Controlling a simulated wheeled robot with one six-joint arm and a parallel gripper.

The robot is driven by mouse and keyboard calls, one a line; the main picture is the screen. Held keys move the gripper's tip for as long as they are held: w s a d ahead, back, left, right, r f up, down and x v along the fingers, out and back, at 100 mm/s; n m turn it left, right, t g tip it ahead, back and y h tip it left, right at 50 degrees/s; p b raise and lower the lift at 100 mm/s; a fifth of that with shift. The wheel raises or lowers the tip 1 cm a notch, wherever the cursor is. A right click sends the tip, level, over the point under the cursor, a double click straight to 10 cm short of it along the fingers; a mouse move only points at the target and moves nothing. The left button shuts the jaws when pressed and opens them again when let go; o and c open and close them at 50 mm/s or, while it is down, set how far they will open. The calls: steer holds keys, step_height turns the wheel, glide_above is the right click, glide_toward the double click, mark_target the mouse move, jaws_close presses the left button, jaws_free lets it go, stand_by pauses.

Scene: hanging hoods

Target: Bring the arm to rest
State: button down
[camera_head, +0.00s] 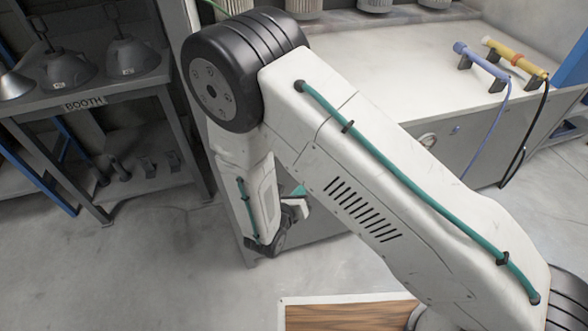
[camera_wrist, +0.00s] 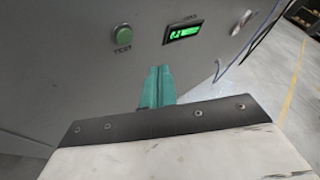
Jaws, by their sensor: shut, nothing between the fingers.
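My arm fills the middle of the head view, bent at the elbow, with its forearm hanging down. My gripper (camera_head: 299,190) shows small and partly hidden at the forearm's lower end, in front of the white-topped bench. In the wrist view my gripper (camera_wrist: 158,70) has its two teal fingers together, with nothing between them. The fingers point toward the grey face of a cabinet, which carries a green button (camera_wrist: 123,35) marked TEST and a lit green display (camera_wrist: 183,32). I cannot tell the exact gap between fingertips and panel.
The bench (camera_head: 400,75) bears a blue tool (camera_head: 482,60) and a yellow tool (camera_head: 515,57) with trailing cables. A dark rack (camera_head: 85,103) labelled BOOTH holds grey hoods (camera_head: 131,57) at left. A wooden board (camera_head: 345,316) lies at the front. Open floor (camera_head: 130,270) spreads at lower left.

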stand_by(0.4)
steer(key=s+d+r+m+g+h, duration=0.3)
steer(key=s+d+r+m+g, duration=0.25)
steer(key=d+r+m, duration=0.3)
steer(key=s+d+r+m+g+h, duration=0.2)
steer(key=s+d+r+m+g, duration=0.2)
steer(key=d+r+m+g, duration=0.45)
steer(key=s+d+r+m+t+y, duration=0.1)
steer(key=s+d+r+m+y, duration=0.2)
steer(key=s+r+m+y, duration=0.2)
steer(key=s+d+r+m+t+y, duration=0.1)
steer(key=s+d+r+m+y, duration=0.2)
steer(key=s+r+m+y, duration=0.3)
steer(key=s+r+m, duration=0.4)
steer(key=r+m, duration=0.4)
steer(key=r, duration=0.3)
steer(key=shift+s+d+r+y, duration=0.15)
steer(key=shift+s+d+y, duration=0.05)
steer(key=shift+d+y, duration=0.1)
stand_by(0.3)
